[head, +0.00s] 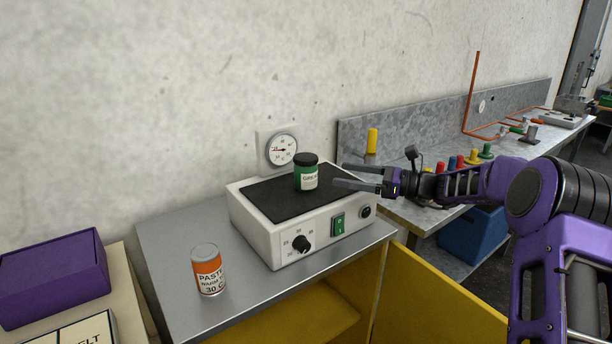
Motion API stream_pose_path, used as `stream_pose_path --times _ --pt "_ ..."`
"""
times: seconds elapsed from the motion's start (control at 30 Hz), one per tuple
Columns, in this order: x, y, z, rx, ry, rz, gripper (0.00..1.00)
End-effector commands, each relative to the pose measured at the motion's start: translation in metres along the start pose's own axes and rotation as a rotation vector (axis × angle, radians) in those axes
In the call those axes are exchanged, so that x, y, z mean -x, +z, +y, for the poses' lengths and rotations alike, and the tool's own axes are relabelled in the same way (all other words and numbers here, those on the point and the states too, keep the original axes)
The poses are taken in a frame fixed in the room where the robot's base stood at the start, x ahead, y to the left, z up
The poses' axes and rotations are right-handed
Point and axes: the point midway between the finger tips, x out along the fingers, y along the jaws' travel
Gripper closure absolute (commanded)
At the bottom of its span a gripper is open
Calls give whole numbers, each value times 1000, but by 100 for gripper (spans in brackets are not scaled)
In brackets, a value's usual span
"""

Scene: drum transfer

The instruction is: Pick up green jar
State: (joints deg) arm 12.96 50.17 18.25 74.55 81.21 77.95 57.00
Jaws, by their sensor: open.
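The green jar (306,172) has a black lid and a white label. It stands upright on the dark top of a white hot-plate-like device (300,230), near the middle of the head view. My gripper (338,175) reaches in from the right, with its two dark fingers pointing left toward the jar. The fingers are apart and nothing is held between them. The fingertips look a short way right of the jar; I cannot tell the exact depth gap.
An orange and white can (208,270) stands on the grey table (178,290) left of the device. A round gauge (282,149) is behind the jar by the wall. A purple box (52,278) is at far left. Colored pegs (472,157) stand on the right bench.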

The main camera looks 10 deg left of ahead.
Motion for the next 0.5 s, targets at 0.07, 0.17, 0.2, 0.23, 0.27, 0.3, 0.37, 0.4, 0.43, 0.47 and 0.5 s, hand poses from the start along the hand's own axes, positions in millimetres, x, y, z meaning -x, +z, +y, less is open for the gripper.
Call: stream_pose_path --times 0.07,0.17,0.2,0.23,0.27,0.3,0.37,0.4,0.43,0.47,0.5 --pt "-20 0 0 0 2 0 0" --pt "-38 0 0 0 2 0 0" --pt "-44 0 0 0 1 0 0" --pt "-48 0 0 0 1 -1 0" --pt "-52 0 0 0 1 -1 0" --pt "-55 0 0 0 0 0 0" --pt "-58 0 0 0 -1 0 0" --pt "-60 0 0 0 -1 0 0" --pt "-62 0 0 0 -1 1 0" --pt "-64 -1 0 0 0 1 0" --pt "-68 -1 0 0 0 1 0"
